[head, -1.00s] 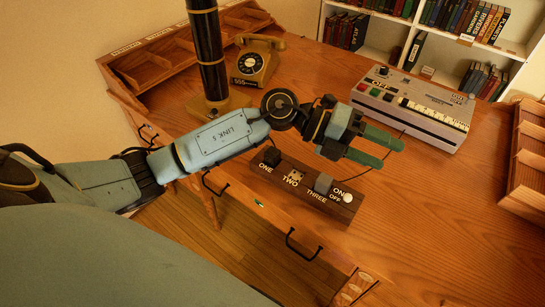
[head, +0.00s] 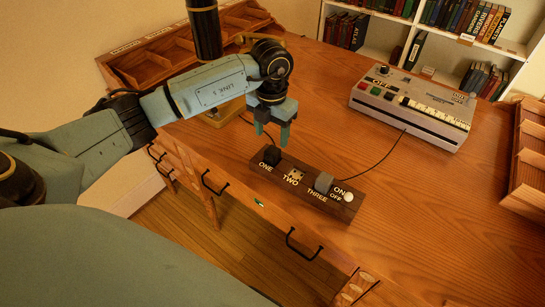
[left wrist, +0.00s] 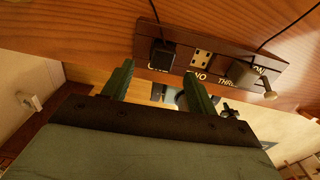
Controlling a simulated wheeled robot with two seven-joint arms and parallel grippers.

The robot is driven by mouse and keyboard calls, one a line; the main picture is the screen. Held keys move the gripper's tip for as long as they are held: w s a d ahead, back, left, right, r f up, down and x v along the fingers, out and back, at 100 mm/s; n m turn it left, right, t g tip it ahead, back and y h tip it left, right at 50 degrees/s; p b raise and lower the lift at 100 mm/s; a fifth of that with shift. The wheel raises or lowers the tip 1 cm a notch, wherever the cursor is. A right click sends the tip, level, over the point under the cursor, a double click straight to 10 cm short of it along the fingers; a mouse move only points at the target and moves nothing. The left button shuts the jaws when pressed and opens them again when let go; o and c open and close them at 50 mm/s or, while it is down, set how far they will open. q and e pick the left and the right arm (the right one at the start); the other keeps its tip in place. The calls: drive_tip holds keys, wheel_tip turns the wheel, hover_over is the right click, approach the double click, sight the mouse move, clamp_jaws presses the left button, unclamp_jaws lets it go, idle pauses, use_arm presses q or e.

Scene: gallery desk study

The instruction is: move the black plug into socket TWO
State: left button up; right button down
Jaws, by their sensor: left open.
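The black plug (head: 272,156) sits in socket ONE, at the left end of the dark wooden socket strip (head: 337,209). It also shows in the left wrist view (left wrist: 161,53). Socket TWO (head: 294,175) is empty, its holes bare; the left wrist view shows it too (left wrist: 202,60). A grey plug (head: 323,183) sits in socket THREE. My left gripper (head: 271,133) points down just above and behind the black plug, open and empty, its green fingers apart from it. In the left wrist view the fingertips (left wrist: 158,75) are spread below the plug. My right gripper is out of view.
A white toggle switch (head: 348,197) is at the strip's right end. A thin cable runs from the grey plug to the grey control box (head: 414,108). Bare desk (head: 400,220) lies right of the strip.

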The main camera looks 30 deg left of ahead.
sight(272, 150)
use_arm(q)
drive_tip(key=f, duration=0.6)
drive_tip(key=shift+s+d+f+b, duration=0.1)
drive_tip(key=shift+d+f+b, duration=0.1)
drive_tip(key=shift+f+b, duration=0.2)
drive_tip(key=shift+r, duration=0.1)
drive_tip(key=c, duration=1.1)
